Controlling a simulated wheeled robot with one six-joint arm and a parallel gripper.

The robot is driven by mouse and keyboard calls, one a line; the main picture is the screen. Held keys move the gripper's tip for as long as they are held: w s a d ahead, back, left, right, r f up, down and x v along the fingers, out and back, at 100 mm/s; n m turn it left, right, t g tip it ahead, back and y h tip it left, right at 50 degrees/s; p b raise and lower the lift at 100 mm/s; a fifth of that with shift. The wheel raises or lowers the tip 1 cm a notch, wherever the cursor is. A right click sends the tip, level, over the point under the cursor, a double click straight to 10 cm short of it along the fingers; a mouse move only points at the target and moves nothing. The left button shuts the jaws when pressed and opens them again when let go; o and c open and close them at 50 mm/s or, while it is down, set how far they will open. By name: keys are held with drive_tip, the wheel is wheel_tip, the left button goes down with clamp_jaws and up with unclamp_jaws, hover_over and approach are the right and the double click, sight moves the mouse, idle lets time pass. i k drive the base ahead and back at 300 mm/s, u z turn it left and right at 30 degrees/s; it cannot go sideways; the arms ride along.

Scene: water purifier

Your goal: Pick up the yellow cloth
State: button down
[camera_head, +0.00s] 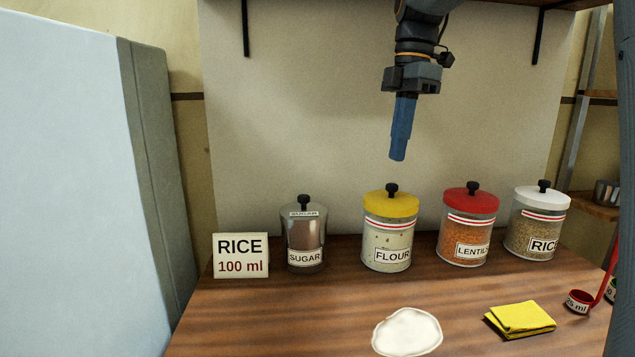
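The yellow cloth (522,319) lies folded flat on the wooden table, at the front right. My gripper (398,158) hangs pointing down above the flour jar, well above the table and to the upper left of the cloth. Its blue fingers look close together from this side, and nothing shows between them. Whether there is a gap between the fingers cannot be told. The cloth is fully in view and nothing touches it.
Jars of sugar (304,238), flour (389,232), lentils (467,228) and rice (538,225) line the back. A rice card (240,256) stands left. A white spill or patch (407,332) lies left of the cloth; red measuring cups (578,300) lie right.

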sight(523, 319)
drive_tip(key=k, duration=1)
